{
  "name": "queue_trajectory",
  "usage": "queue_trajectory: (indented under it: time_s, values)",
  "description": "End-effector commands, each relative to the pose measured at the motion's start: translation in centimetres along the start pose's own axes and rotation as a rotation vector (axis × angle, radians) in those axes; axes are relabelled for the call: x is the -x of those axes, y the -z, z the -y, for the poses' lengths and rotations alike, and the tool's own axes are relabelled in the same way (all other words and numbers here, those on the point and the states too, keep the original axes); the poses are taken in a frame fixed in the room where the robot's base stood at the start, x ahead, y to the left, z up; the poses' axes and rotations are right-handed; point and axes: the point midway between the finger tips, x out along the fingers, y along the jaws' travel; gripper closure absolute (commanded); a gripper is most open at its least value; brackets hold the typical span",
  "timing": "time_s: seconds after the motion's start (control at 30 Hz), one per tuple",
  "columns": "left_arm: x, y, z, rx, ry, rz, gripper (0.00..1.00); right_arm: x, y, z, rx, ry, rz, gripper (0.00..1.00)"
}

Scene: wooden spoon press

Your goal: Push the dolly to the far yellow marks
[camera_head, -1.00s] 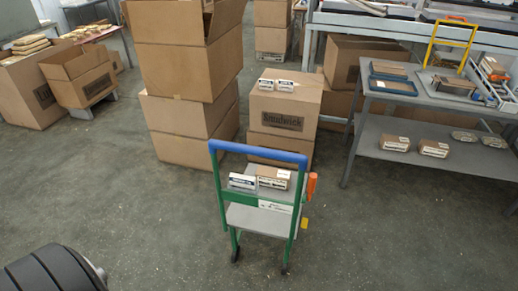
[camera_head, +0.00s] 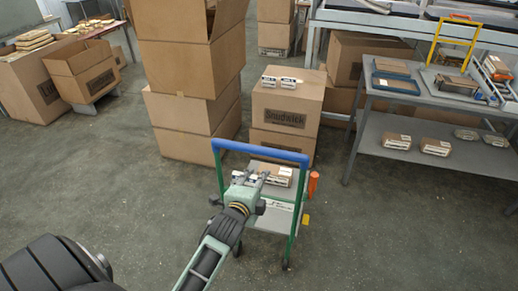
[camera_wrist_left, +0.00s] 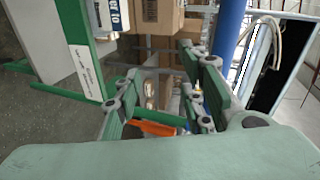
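The dolly (camera_head: 297,222) stands upright on the grey floor in the middle of the head view. It has a green frame, grey shelves and a blue handle bar (camera_head: 262,151). Small boxes (camera_head: 279,174) lie on its upper shelf. My left gripper (camera_head: 253,177) is just in front of the dolly, below the handle bar in the picture. In the left wrist view its fingers (camera_wrist_left: 160,75) are apart with nothing held. The blue bar (camera_wrist_left: 229,28) shows beside the right finger, partly covered by it; I cannot tell whether they touch. My right gripper and yellow floor marks are not visible.
Large cartons (camera_head: 288,105) stand close behind the dolly, with a taller stack (camera_head: 180,65) to their left. A grey shelf table (camera_head: 400,125) is on the right. The floor (camera_head: 400,230) at front right is clear. An orange part (camera_head: 313,184) is at the dolly's right side.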

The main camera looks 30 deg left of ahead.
Motion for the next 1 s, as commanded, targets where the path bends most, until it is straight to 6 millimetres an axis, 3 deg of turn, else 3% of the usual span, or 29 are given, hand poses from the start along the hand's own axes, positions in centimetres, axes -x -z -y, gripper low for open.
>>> queue_trajectory:
  time_s: [0.03, 0.1, 0.2, 0.37, 0.7, 1.0]
  values:
    - [0.6, -0.2, 2.9, -0.037, 0.047, 0.008, 0.63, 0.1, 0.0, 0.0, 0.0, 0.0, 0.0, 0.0]
    - [1.2, -0.4, 5.5, -0.082, 0.091, 0.019, 0.63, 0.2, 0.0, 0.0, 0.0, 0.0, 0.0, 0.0]
    - [1.6, -0.7, 7.4, -0.116, 0.123, 0.029, 0.63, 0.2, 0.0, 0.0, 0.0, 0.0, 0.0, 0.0]
    - [0.4, -0.7, 8.0, -0.124, 0.13, 0.031, 0.63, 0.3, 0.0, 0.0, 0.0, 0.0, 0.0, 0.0]
    - [-4.6, -0.8, 8.6, -0.121, 0.129, 0.031, 0.63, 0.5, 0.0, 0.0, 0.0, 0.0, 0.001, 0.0]
    - [-5.9, -0.8, 8.6, -0.122, 0.128, 0.03, 0.63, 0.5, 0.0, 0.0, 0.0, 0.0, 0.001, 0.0]
